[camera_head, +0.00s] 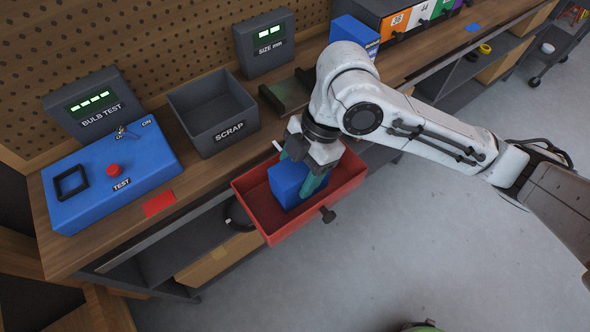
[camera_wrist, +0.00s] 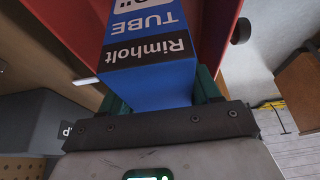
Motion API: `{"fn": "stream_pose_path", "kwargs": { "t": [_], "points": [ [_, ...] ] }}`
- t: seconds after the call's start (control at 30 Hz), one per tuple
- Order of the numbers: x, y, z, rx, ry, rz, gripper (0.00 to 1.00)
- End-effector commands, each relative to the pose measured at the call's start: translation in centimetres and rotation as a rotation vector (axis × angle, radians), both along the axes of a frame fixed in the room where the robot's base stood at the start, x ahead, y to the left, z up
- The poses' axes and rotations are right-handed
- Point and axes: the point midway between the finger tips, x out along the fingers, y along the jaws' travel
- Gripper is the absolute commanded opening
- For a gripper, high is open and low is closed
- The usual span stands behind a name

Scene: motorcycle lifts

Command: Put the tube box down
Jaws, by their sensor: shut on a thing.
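The tube box (camera_head: 287,182) is blue and sits within the open red drawer (camera_head: 345,189) under the bench in the head view. In the wrist view my gripper (camera_wrist: 160,100) is shut on the box. The red drawer wall (camera_wrist: 215,30) shows beside the box. I cannot tell whether the box touches the drawer floor.
A grey SCRAP bin (camera_head: 213,112), a blue bulb test unit (camera_head: 112,175) and a SIZE display (camera_head: 264,43) stand on the bench. Another blue box (camera_head: 354,34) stands behind my arm. The floor (camera_head: 420,240) in front is clear.

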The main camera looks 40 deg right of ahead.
Motion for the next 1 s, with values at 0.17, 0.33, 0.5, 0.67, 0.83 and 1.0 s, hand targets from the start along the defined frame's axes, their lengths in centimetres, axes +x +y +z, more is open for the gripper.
{"fn": "stream_pose_path", "kwargs": {
  "t": [0.17,0.33,0.5,0.67,0.83,1.0],
  "points": [
    [0.0,0.0,-0.5,0.0,-0.001,0.001,0.17],
    [0.0,0.0,-0.3,0.0,0.0,0.0,0.78],
    [0.0,0.0,-0.3,0.0,0.0,0.0,0.87],
    [0.0,0.0,-0.2,0.0,0.0,0.0,0.87],
    [0.1,-0.3,0.7,0.0,-0.002,-0.001,0.87],
    [0.1,-1.5,3.7,-0.002,-0.004,0.0,0.87]
  ]
}}
